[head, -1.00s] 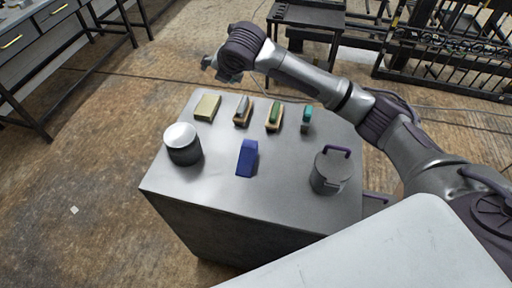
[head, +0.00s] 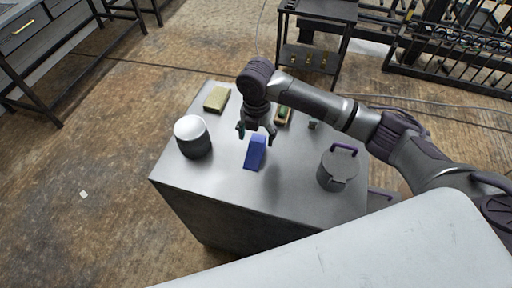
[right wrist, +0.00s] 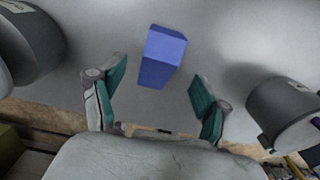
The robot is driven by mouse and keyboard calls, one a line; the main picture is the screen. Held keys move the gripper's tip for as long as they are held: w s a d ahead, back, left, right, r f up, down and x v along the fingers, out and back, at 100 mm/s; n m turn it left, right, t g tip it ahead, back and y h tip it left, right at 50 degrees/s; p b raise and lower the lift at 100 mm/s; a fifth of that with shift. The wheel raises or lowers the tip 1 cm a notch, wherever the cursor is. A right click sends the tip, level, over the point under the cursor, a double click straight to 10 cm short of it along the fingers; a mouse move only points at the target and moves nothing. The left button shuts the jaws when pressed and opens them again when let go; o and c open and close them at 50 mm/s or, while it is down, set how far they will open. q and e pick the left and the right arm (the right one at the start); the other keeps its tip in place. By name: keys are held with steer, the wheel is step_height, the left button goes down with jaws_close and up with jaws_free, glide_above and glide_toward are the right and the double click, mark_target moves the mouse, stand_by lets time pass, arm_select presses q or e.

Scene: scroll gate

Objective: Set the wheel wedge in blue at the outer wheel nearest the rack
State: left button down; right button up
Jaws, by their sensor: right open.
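The blue wheel wedge (head: 255,152) stands on the grey cabinet top (head: 228,185), near its middle. It also shows in the right wrist view (right wrist: 162,57), beyond the fingertips and roughly midway between them. My right gripper (head: 256,137) points down just above and behind the wedge. Its two teal-padded fingers (right wrist: 156,95) are spread wide with nothing between them. I cannot tell from the head view whether a finger touches the wedge. My left gripper does not show. No wheel can be made out clearly in these frames.
A dark can with a white top (head: 192,137) stands left of the wedge. A grey lidded pot with a purple handle (head: 338,168) stands to the right. A yellowish block (head: 216,99) and a green-topped brush (head: 283,115) lie behind. A black rack (head: 318,38) stands beyond on the floor.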

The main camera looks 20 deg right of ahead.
mark_target(256, 145)
steer(key=shift+s+f, duration=0.1)
steer(key=shift+f, duration=0.3)
step_height(256, 145, down, 4)
steer(key=shift+r+p, duration=0.2)
steer(key=shift+p, duration=0.65)
steer(key=shift+f, duration=0.4)
steer(key=shift+a, duration=0.1)
steer(key=shift+c, duration=0.2)
jaws_close()
